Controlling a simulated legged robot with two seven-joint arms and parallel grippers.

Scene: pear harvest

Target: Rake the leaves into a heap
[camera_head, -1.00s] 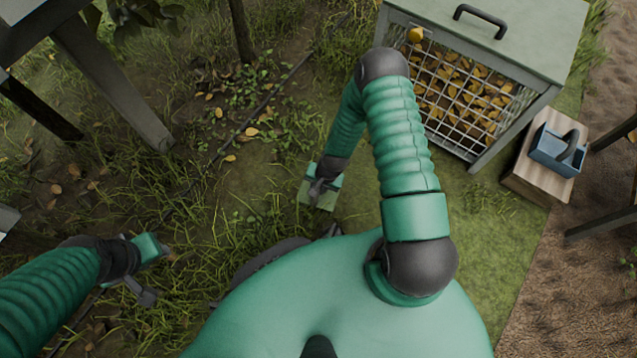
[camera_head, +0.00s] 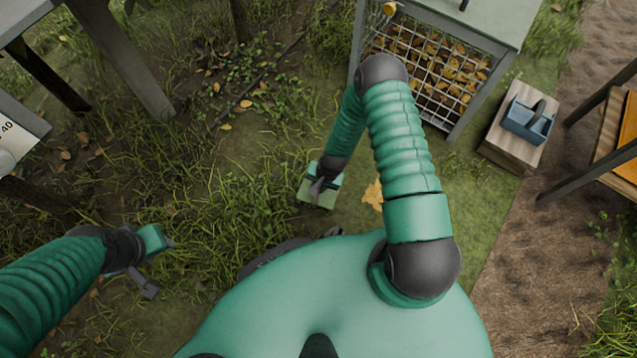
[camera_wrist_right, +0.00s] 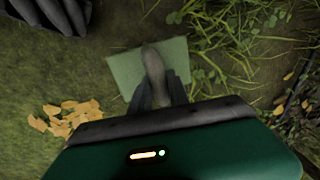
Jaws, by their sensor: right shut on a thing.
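A small clump of yellow leaves (camera_head: 373,195) lies on the grass, partly hidden behind my right arm. It also shows in the right wrist view (camera_wrist_right: 65,117), left of the gripper. My right gripper (camera_head: 318,186) is shut on the grey handle (camera_wrist_right: 152,62) of a flat, pale green tool (camera_wrist_right: 122,72). The tool is low over the ground, and I cannot tell whether it touches. The leaf clump is apart from it. My left gripper (camera_head: 160,264) is low over grass at the left, and its jaw opening is unclear.
A wire-fronted bin (camera_head: 452,120) holding many leaves stands at the back right. A blue caddy (camera_head: 524,126) sits on a wooden box (camera_head: 512,152). Table legs (camera_head: 122,62) stand at the upper left. Scattered leaves (camera_head: 225,127) lie ahead. Open grass lies around the right gripper.

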